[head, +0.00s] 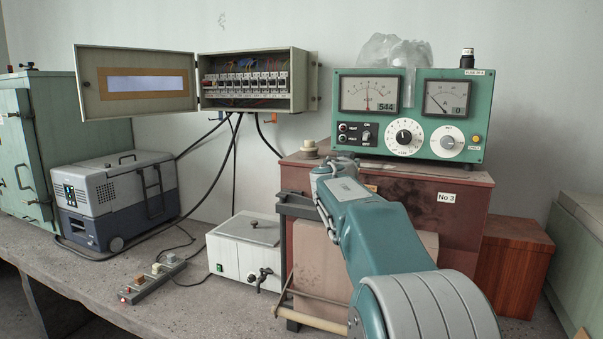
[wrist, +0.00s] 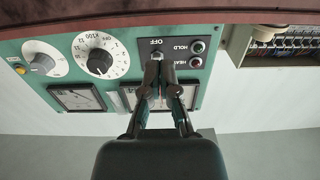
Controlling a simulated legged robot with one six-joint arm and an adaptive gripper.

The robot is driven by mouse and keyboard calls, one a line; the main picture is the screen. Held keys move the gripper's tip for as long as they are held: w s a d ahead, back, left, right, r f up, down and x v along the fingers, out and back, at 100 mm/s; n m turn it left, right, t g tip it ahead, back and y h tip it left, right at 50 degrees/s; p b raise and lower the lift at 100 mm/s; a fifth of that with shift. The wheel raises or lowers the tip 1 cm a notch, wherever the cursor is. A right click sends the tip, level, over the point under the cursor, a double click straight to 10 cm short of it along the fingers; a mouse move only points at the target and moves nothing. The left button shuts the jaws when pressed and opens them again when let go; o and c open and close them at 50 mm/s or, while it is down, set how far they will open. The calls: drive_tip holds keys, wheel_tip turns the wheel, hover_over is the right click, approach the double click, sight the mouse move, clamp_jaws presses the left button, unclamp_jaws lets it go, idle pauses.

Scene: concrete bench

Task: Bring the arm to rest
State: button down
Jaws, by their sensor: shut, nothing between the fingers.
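My gripper (wrist: 158,64) shows in the wrist view with its two dark fingers together and nothing between them. The wrist view is upside down. The fingertips overlap the green meter panel (wrist: 122,68) beside the OFF label and hide what is behind them; I cannot tell whether they touch it. In the head view my teal arm reaches up from the lower right towards the front of the panel (head: 408,73). The fingers cannot be made out clearly there. The panel's black toggle switch (head: 367,135) shows between the ON and OFF labels.
The panel stands on a reddish-brown box (head: 460,215). Left of my arm are a white lidded bath (head: 245,250), an open breaker box (head: 255,85) on the wall, a power strip (head: 152,280) and a grey cooler (head: 115,195). The concrete bench (head: 75,290) is bare at front left.

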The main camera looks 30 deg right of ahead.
drive_tip(key=s+a+f+n+g+y, duration=0.2)
drive_tip(key=s+a+f+n+y, duration=0.1)
drive_tip(key=s+a+f, duration=0.5)
drive_tip(key=s+a+f+n+g+y, duration=0.2)
drive_tip(key=s+a+f+y, duration=0.4)
drive_tip(key=s+a+f, duration=0.3)
drive_tip(key=s+a+f+n+g+y, duration=0.2)
drive_tip(key=s+a+f+n+y, duration=0.2)
drive_tip(key=s+a+f, duration=0.4)
drive_tip(key=s+a, duration=0.6)
drive_tip(key=s, duration=0.4)
drive_tip(key=shift+a+f+n+y, duration=0.15)
drive_tip(key=shift+a+n+y, duration=0.15)
drive_tip(key=shift+n, duration=0.1)
